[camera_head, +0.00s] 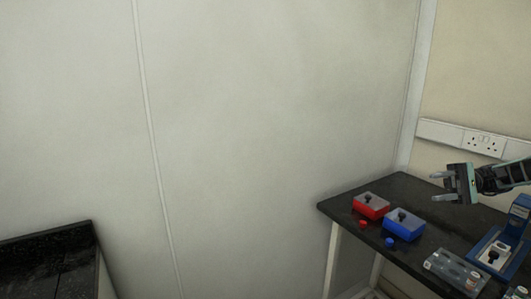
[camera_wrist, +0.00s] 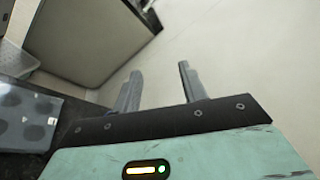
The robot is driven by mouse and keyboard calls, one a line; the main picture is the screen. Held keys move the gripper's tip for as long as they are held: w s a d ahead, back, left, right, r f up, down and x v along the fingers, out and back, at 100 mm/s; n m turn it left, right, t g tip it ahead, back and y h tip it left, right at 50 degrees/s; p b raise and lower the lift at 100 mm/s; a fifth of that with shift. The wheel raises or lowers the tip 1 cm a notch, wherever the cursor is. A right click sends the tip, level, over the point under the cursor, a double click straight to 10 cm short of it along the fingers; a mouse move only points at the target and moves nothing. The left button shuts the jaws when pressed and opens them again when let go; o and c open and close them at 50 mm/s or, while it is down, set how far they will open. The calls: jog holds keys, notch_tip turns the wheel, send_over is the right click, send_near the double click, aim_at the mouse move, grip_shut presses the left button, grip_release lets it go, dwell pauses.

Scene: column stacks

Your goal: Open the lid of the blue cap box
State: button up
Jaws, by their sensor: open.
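The blue cap box (camera_head: 404,230) stands on the black table at the right of the head view. Its lid (camera_head: 402,217) has a dark knob and appears to lie shut on top. My gripper (camera_head: 435,187) is in the air above and to the right of the blue box, with its fingers pointing left. It is open and empty. In the wrist view the two fingers (camera_wrist: 158,85) are spread with nothing between them, and I cannot make out the blue box there.
A red box (camera_head: 371,207) with a dark knob stands left of the blue one. A red cap (camera_head: 363,224) and a blue cap (camera_head: 389,242) lie in front. A grey box (camera_head: 455,272) and a blue device (camera_head: 517,222) stand to the right. Another dark surface (camera_head: 45,262) is at far left.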

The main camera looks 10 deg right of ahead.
jog(key=a+r+n+g+h+p, duration=0.1)
jog(key=a+g+h, duration=0.15)
jog(key=a, duration=0.95)
jog(key=a+r+n+g+h, duration=0.2)
jog(key=a+h, duration=0.2)
jog(key=a, duration=0.8)
jog(key=s+a+n+h+p, duration=0.1)
jog(key=s+a+h, duration=0.25)
jog(key=a, duration=0.35)
jog(key=s+a+n+h, duration=0.2)
jog(key=s+a, duration=0.3)
jog(key=a, duration=0.2)
jog(key=s+a+n+t+h+p, duration=0.1)
jog(key=s+a+n+t+h, duration=0.1)
jog(key=s, duration=0.8)
jog(key=s+a+f+n+t+h+p, duration=0.1)
jog(key=s+a+n+t+h, duration=0.1)
jog(key=s, duration=0.8)
jog(key=n+t+h, duration=0.1)
jog(key=n, duration=0.1)
jog(key=shift+a+n, duration=0.3)
jog(key=shift+f, duration=0.1)
